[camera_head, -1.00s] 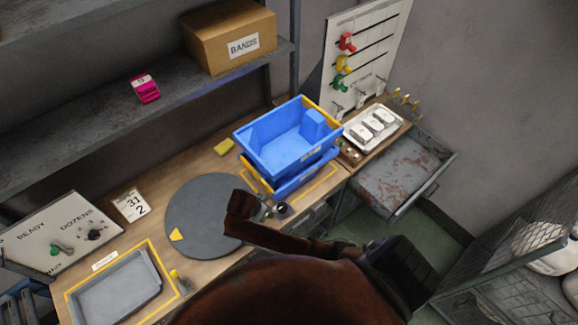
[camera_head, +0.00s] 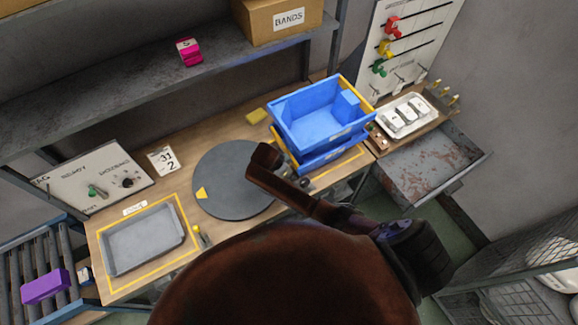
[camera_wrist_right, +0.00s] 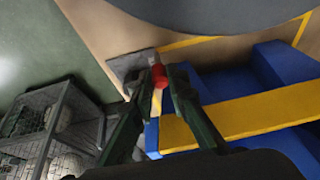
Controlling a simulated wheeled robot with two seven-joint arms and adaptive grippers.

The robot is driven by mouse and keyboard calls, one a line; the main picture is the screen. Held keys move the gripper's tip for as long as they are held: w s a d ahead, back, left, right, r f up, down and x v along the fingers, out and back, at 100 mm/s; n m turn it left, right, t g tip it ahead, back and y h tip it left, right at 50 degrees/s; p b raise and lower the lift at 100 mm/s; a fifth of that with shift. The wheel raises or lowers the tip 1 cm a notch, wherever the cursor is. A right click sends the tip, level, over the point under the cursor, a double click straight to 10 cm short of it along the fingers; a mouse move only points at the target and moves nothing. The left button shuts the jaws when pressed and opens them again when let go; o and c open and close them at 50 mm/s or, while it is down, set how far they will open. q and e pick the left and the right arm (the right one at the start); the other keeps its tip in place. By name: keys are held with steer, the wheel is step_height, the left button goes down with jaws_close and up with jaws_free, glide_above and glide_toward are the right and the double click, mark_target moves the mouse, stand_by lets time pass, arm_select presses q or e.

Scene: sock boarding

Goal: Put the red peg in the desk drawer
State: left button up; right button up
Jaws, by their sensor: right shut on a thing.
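A small red peg (camera_wrist_right: 159,76) is between the fingertips of my right gripper (camera_wrist_right: 158,80) in the right wrist view, and the jaws are shut on it. Below it show the bench top and a small grey square piece (camera_wrist_right: 130,68). In the head view my right arm reaches over the bench between the round grey disc and the blue bins; its fingers and the held peg are mostly hidden there. The desk drawer (camera_head: 425,165) stands pulled open at the bench's right end, with a worn, rust-stained bottom and nothing seen in it. My left gripper is out of view.
Stacked blue bins (camera_head: 318,115) stand between the disc (camera_head: 230,185) and the drawer. A white tray (camera_head: 407,117) sits beside the drawer. A pegboard (camera_head: 415,40) stands behind. A wire cage (camera_head: 520,265) is at lower right. A grey tray (camera_head: 140,240) lies at left.

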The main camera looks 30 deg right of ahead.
steer(key=w, duration=0.1)
steer(key=w+d, duration=0.1)
steer(key=w, duration=0.2)
steer(key=shift+w+d+f, duration=0.15)
steer(key=shift+w+f, duration=0.1)
steer(key=shift+f, duration=0.5)
steer(key=shift+f, duration=0.1)
steer(key=o, duration=0.4)
steer(key=shift+f, duration=0.1)
steer(key=shift+c, duration=0.2)
steer(key=o, duration=0.5)
steer(key=shift+c, duration=0.2)
steer(key=shift+r, duration=0.3)
steer(key=v, duration=1.2)
steer(key=shift+b, duration=0.4)
